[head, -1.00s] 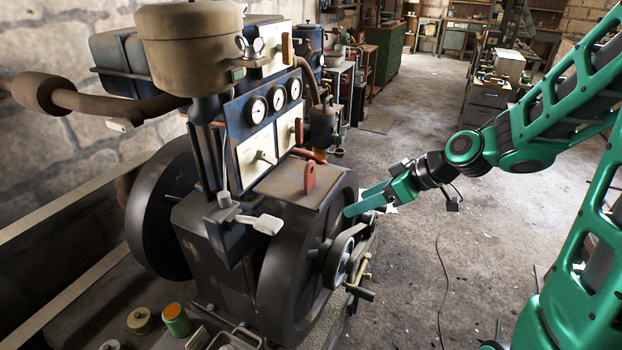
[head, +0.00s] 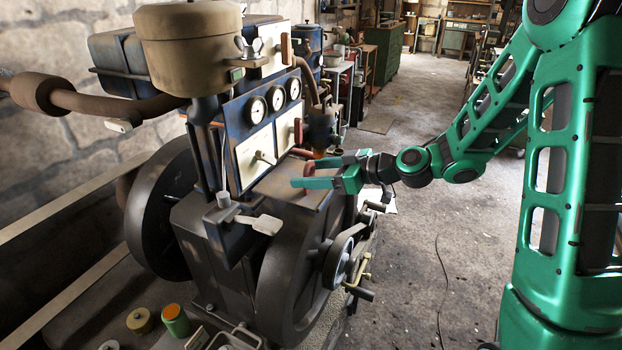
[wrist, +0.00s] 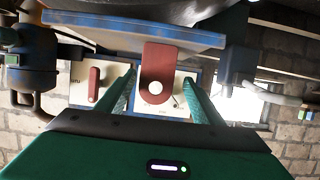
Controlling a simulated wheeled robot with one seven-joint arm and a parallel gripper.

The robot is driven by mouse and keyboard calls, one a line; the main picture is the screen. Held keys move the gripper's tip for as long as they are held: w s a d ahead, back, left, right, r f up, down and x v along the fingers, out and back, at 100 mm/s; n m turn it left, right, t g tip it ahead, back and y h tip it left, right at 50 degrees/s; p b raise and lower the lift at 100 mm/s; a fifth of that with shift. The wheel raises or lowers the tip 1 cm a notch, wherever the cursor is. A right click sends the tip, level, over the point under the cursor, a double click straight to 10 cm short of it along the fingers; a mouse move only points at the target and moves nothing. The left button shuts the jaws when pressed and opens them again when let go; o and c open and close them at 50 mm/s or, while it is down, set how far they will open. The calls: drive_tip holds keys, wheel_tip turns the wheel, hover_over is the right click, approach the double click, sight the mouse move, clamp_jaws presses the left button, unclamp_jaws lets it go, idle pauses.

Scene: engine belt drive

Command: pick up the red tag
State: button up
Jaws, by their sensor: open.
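The red tag (wrist: 158,68) is a flat, upright piece with a round hole, in the middle of the wrist view. It appears between the two green fingers of my open gripper (wrist: 159,82), with a gap visible on each side. In the head view only a small part of the red tag (head: 309,168) shows between the fingers of my gripper (head: 300,174), above the engine's top ledge (head: 285,185). Its lower part is hidden there by the near finger.
The panel with gauges (head: 276,98) and a red-handled switch (head: 298,131) stands just left of my gripper. A pale lever (head: 262,223) sticks out in front. The flywheel (head: 290,275) and crank (head: 345,255) are below. The floor to the right is open.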

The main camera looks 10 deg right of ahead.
drive_tip(key=x, duration=0.5)
drive_tip(key=shift+w+d+f, duration=0.15)
drive_tip(key=shift+d+f, duration=0.05)
drive_tip(key=shift+d, duration=0.05)
drive_tip(key=c, duration=1.1)
